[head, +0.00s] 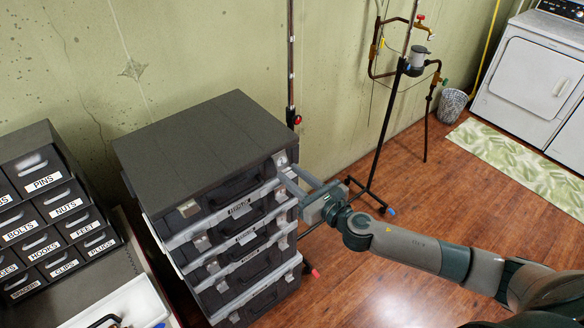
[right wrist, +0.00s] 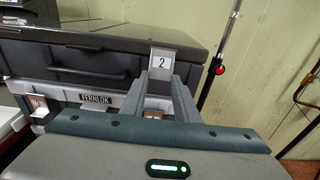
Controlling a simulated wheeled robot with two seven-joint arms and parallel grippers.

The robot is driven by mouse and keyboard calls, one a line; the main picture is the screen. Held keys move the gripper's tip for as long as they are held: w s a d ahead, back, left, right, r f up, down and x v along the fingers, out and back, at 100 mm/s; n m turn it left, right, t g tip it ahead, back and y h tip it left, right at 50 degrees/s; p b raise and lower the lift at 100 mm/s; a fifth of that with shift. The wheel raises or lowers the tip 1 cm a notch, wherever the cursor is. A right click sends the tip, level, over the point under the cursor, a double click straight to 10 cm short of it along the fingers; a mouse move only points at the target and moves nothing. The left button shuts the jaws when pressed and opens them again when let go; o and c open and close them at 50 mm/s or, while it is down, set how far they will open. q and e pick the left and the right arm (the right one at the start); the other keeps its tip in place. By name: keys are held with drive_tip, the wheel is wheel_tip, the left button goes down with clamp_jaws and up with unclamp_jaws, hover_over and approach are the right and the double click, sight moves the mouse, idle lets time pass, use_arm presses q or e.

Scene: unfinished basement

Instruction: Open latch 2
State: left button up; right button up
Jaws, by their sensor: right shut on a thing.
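Latch 2 (right wrist: 162,60) is a small pale metal plate marked "2" at the right end of the top dark case's front (right wrist: 85,65). In the head view, a metal latch (head: 280,159) shows at that same corner. My right gripper (head: 288,174) reaches in from the right to this corner. In the right wrist view, its grey fingers (right wrist: 163,80) are shut on the lower part of the latch plate, which their tips partly hide. My left gripper is not in view.
More dark cases with pale grey rims (head: 240,262) are stacked below. A labelled drawer cabinet (head: 50,215) and a white tray (head: 125,305) stand left. A thin stand (head: 385,135) is behind my right arm. Open wooden floor (head: 410,205) lies to the right.

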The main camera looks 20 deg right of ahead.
drive_tip(key=shift+s+d+r+g+h+p, duration=0.15)
drive_tip(key=shift+r+g+h+p, duration=0.15)
drive_tip(key=shift+r+g+p, duration=0.85)
drive_tip(key=shift+s+p, duration=0.1)
drive_tip(key=shift+p, duration=0.5)
drive_tip(key=shift+r+g+h, duration=0.3)
drive_tip(key=shift+g, duration=0.45)
wheel_tip(320, 180, up, 4)
drive_tip(key=g+h, duration=0.2)
drive_tip(key=g, duration=0.4)
hover_over(287, 171)
drive_tip(key=s+d, duration=0.1)
drive_tip(key=s, duration=0.1)
drive_tip(key=shift+s, duration=0.1)
drive_tip(key=shift+o, duration=0.2)
drive_tip(key=r+g, duration=0.1)
drive_tip(key=w+g+h, duration=0.1)
drive_tip(key=g, duration=0.1)
drive_tip(key=shift+a+r+h, duration=0.2)
drive_tip(key=shift+r+h, duration=0.1)
drive_tip(key=shift+r, duration=0.05)
drive_tip(key=shift+w+a+r+g+h, duration=0.15)
drive_tip(key=shift+w+r+g+h, duration=0.2)
drive_tip(key=shift+g, duration=0.65)
drive_tip(key=shift+w+a+r+g+h, duration=0.1)
drive_tip(key=shift+w+r+g+h, duration=0.2)
drive_tip(key=shift+g, duration=0.7)
drive_tip(key=shift+c, duration=0.2)
drive_tip(key=shift+o, duration=0.2)
drive_tip(key=shift+c, duration=0.2)
